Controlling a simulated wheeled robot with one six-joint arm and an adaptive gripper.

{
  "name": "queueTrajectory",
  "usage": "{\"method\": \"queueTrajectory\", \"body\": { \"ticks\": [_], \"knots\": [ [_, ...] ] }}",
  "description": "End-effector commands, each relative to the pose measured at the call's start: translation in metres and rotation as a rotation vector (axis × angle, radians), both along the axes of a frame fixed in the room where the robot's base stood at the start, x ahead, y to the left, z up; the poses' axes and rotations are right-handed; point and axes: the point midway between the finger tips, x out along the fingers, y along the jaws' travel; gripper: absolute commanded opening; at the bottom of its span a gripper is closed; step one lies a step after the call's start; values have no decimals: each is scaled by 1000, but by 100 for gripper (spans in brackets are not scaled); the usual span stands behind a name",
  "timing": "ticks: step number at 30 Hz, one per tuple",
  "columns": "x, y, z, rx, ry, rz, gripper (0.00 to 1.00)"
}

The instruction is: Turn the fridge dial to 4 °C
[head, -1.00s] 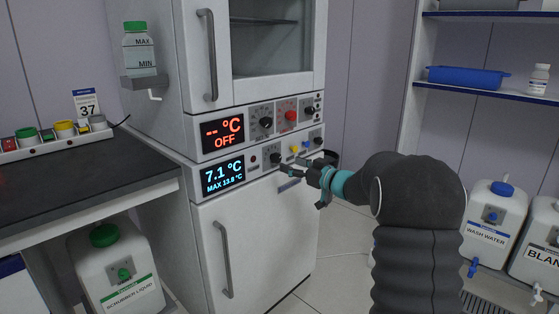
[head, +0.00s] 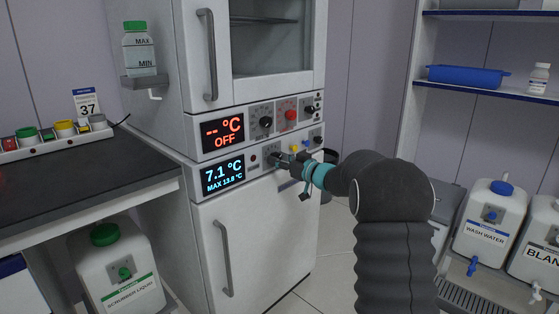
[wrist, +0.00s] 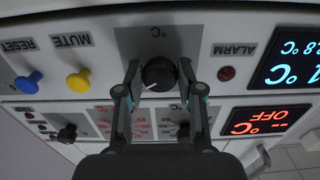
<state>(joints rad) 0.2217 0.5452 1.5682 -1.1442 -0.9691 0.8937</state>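The fridge dial (wrist: 159,73) is a round black knob under a "°C" mark on the lower panel, seen upside down in the wrist view. A short light pointer line shows at its lower left there. My gripper (wrist: 159,66) is open, one finger on each side of the dial, with a small gap apparent on both sides. In the head view my gripper (head: 284,161) is at the panel and mostly hides the dial. The fridge display (head: 222,175) reads 7.1 °C, MAX 13.8 °C in blue.
A yellow MUTE button (wrist: 78,81) and a blue RESET button (wrist: 28,82) sit beside the dial. A red ALARM lamp (wrist: 226,73) is on its other side. The upper panel has a red OFF display (head: 222,132) and several knobs. The fridge door handle (head: 224,260) stands out below.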

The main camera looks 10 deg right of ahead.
Motion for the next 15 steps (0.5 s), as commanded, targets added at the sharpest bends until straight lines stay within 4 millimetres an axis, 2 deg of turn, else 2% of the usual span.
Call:
{"method": "queueTrajectory", "body": {
  "ticks": [15],
  "knots": [
    [0,0,-2,-81,-59,0,2]
  ]
}}
